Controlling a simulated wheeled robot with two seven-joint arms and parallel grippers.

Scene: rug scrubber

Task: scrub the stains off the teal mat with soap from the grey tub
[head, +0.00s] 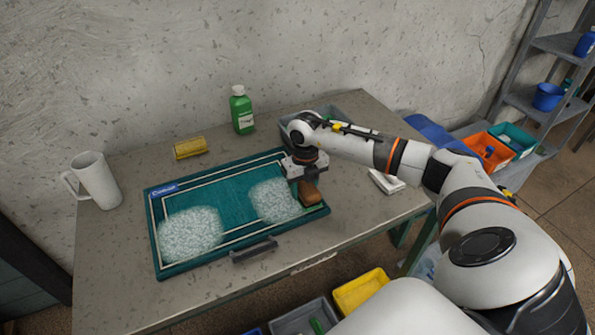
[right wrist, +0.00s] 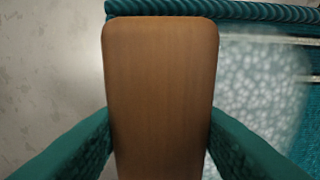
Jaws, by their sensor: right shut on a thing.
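The teal mat (head: 230,205) lies flat on the table, with a pale border line and a blue label at its far left corner. Two whitish foamy patches cover parts of it, a left patch (head: 190,235) and a right patch (head: 274,201); any stain under them is hidden. My right gripper (head: 308,177) is shut on a brown wooden brush (head: 310,193) at the mat's right end, beside the right patch. The brush back (right wrist: 160,90) fills the middle of the right wrist view; its bristles are hidden. The grey tub (head: 333,111) stands behind my right forearm, partly hidden. My left gripper is out of view.
A green bottle (head: 241,110) and a yellow block (head: 190,148) stand behind the mat. A white mug (head: 95,181) is at the left. A dark clamp-like piece (head: 254,250) sits at the mat's front edge. A white folded item (head: 386,182) lies at the right.

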